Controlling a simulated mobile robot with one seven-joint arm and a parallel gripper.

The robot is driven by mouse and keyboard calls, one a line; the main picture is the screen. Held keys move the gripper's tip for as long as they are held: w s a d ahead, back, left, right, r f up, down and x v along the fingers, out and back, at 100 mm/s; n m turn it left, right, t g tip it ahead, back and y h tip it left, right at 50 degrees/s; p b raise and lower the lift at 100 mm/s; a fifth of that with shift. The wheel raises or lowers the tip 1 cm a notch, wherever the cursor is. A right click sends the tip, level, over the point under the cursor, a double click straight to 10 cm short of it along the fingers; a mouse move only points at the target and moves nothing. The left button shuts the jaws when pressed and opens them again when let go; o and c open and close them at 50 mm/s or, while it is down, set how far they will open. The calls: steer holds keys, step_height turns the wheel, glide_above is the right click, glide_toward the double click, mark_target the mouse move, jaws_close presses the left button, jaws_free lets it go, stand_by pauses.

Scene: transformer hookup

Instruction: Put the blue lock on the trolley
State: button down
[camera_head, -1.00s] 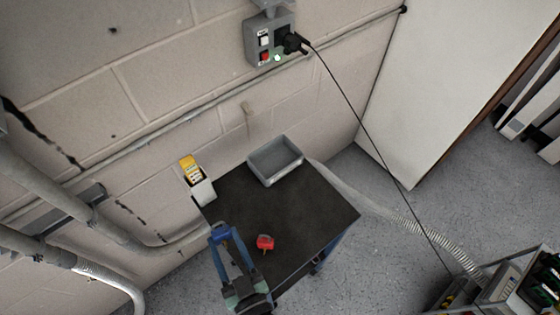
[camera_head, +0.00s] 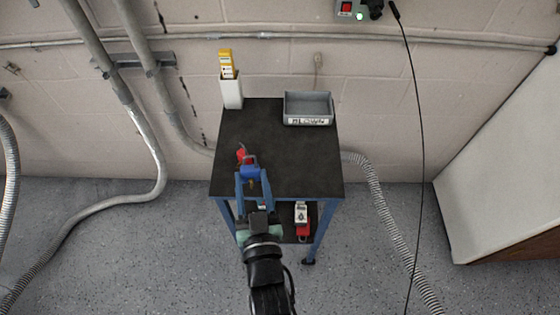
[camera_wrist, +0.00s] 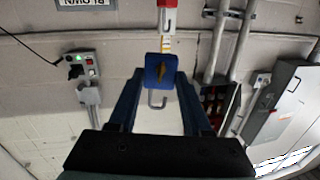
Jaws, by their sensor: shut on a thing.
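The blue lock (camera_head: 250,172) is between the two blue fingers of my gripper (camera_head: 252,178), which is shut on it. In the wrist view the lock (camera_wrist: 154,68) sits between the fingertips, its metal shackle hanging below and a brass-coloured part on its face. The trolley (camera_head: 285,165) has a dark flat top on a blue frame. In the head view my gripper and the lock overlap the near-left part of the top. I cannot tell the height between lock and top.
A red lock (camera_head: 241,154) is on the trolley top, just beyond the blue lock in the picture. A grey bin (camera_head: 308,120) and a white holder with yellow tags (camera_head: 231,92) stand at the back. A red-and-white item (camera_head: 302,218) is on the lower shelf. The top's middle and right are clear.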

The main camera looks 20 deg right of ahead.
steer(key=w+d+f+h+b, duration=0.1)
steer(key=w+d+h+b, duration=0.1)
steer(key=w+d+b, duration=0.55)
steer(key=m+h+b, duration=0.1)
steer(key=b, duration=1)
glide_above(296, 172)
step_height(296, 172, down, 9)
steer(key=shift+r+b, duration=0.2)
steer(key=shift+b, duration=0.75)
steer(key=shift+c, duration=1.7)
jaws_free()
steer(key=shift+f, duration=0.15)
steer(key=v, duration=1.2)
steer(key=shift+r, duration=0.25)
